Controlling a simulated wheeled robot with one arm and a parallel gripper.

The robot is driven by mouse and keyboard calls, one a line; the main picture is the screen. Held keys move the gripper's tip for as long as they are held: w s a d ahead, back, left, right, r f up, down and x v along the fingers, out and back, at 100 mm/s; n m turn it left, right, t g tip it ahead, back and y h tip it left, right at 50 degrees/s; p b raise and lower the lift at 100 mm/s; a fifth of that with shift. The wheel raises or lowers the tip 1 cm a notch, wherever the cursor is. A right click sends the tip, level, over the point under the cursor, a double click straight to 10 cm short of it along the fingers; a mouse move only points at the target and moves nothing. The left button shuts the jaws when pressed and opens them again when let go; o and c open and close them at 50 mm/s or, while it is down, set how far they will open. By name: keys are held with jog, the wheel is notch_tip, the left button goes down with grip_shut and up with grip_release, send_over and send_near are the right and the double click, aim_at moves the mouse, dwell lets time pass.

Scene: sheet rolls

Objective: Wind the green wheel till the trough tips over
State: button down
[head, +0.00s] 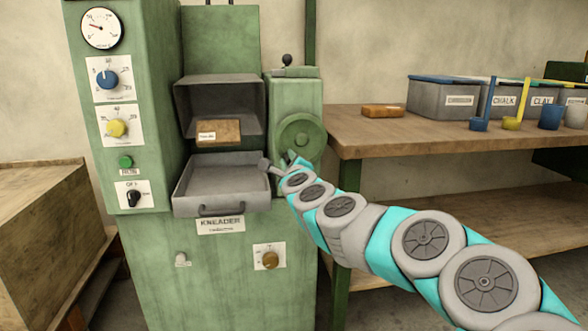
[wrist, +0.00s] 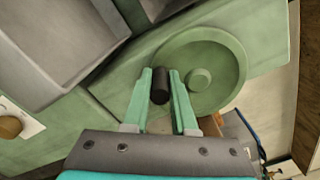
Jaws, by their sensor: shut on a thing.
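The green wheel (head: 302,138) is on the side housing of the green kneader machine. In the wrist view the wheel (wrist: 222,60) shows a round rim, a central hub and a dark handle knob (wrist: 160,86) near its edge. My gripper (wrist: 161,92) has its two fingers on either side of the knob and is shut on it. In the head view my gripper (head: 287,160) is at the lower left of the wheel, and the knob is hard to make out there. The grey trough (head: 205,80) sits tilted above a grey tray (head: 222,207), with a brown labelled block at its front.
A wooden bench (head: 440,134) stands to the right with a brick-like block (head: 383,111), labelled bins (head: 440,99) and coloured cups on it. Dials and switches are on the machine's left column (head: 145,80). A wooden crate (head: 40,220) stands at the left.

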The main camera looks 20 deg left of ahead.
aim_at(281, 145)
jog(key=shift+s+a+r+m+b, duration=0.3)
jog(key=shift+a+m, duration=0.15)
jog(key=shift+m, duration=0.45)
jog(key=m, duration=0.1)
jog(key=r+m, duration=0.1)
jog(key=m, duration=0.1)
jog(key=shift+s+a+r+b, duration=0.15)
jog(key=shift+a+r+b, duration=0.1)
jog(key=shift+b, duration=0.15)
jog(key=shift+r+m, duration=0.45)
jog(key=shift+m, duration=0.45)
jog(key=c, duration=0.7)
grip_release()
jog(key=shift+c, duration=0.2)
jog(key=shift+d, duration=0.1)
